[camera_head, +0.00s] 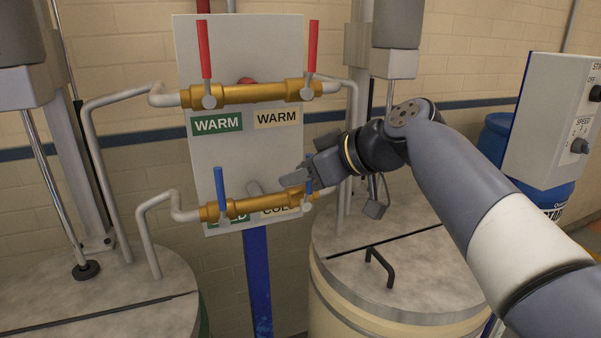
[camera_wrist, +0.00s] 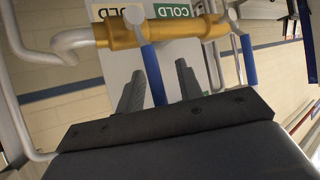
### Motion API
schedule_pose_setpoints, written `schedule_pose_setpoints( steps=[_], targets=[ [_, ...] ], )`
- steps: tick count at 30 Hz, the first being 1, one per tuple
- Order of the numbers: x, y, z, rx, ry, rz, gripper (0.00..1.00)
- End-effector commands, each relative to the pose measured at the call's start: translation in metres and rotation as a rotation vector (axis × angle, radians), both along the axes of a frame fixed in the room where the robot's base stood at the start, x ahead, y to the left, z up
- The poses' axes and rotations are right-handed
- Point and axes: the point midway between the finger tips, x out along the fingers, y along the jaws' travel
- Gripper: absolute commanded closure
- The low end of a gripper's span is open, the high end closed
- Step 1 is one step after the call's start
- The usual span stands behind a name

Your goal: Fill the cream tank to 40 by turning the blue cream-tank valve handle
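The right blue valve handle (camera_head: 309,186), on the cream-label side of the lower brass pipe, stands upright and is partly covered by my gripper (camera_head: 297,179). In the wrist view this handle (camera_wrist: 154,75) shows in the gap between the two dark fingers of my gripper (camera_wrist: 160,85). The fingers are apart, with visible space on both sides of the handle; whether either touches it I cannot tell. The cream tank (camera_head: 345,300) stands at the lower right with a grey lid. No level reading is legible.
Another blue handle (camera_head: 220,187) is on the green-label side. Two red handles (camera_head: 204,50) (camera_head: 313,45) rise from the upper brass pipe (camera_head: 250,93). A white panel (camera_head: 240,150) stands behind the pipes. A control box (camera_head: 550,120) and blue barrel (camera_head: 493,135) are at right.

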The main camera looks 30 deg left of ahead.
Motion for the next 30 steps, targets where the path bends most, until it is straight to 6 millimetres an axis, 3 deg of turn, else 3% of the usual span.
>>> schedule_pose_setpoints(
  steps=[15, 21, 30],
  targets=[
    [-0.007, -0.077, 0.045, 0.002, -0.003, -0.003, 0.65],
    [-0.009, -0.090, 0.052, 0.000, -0.001, 0.001, 0.65],
    [-0.009, -0.090, 0.053, -0.001, -0.001, 0.000, 0.69]
  ],
)
